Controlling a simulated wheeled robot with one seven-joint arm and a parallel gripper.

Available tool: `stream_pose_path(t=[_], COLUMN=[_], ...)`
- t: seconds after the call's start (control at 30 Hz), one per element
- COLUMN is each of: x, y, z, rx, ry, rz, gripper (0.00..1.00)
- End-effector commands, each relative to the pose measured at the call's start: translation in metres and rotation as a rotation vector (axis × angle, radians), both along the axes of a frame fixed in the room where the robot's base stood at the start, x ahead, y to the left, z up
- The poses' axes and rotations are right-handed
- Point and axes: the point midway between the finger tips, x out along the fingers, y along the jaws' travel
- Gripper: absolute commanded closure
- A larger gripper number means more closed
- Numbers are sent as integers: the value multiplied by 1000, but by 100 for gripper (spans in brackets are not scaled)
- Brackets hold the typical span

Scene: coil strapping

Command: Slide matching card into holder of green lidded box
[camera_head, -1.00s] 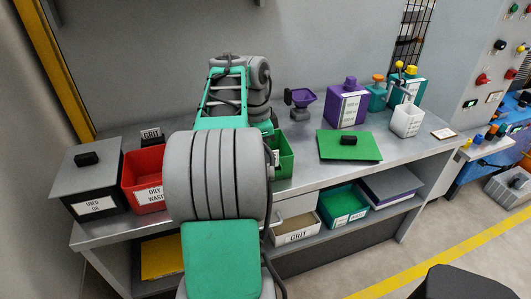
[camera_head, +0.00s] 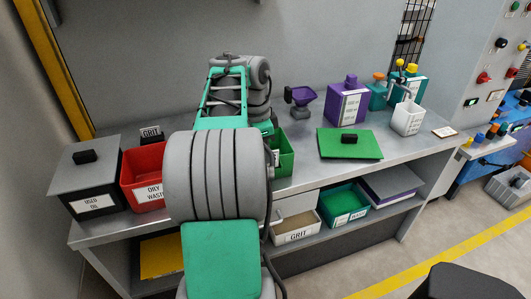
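An open green box (camera_head: 286,162) stands on the bench, mostly hidden behind my arm. A small piece of white card or label shows at its left side, at the arm's edge; I cannot tell whether it sits in a holder. A flat green lid (camera_head: 365,147) with a black knob lies on the bench to the right of the box. My arm fills the middle of the view and reaches over the bench. My gripper is hidden behind the arm links, so its fingers and anything in them do not show.
A grey lidded box (camera_head: 62,182) and a red box (camera_head: 131,184) stand left of my arm. A purple funnel (camera_head: 301,95), a purple container (camera_head: 345,104) and a white container (camera_head: 407,120) stand behind and right. A framed card (camera_head: 444,132) lies near the bench's right end.

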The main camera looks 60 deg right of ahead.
Motion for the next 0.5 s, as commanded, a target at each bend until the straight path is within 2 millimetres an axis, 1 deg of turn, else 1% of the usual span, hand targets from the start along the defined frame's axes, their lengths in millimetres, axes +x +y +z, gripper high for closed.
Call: stream_pose_path(t=[0.5], x=[0], y=[0], z=[-14], rx=[0], ry=[0], rz=[0], gripper=[100])
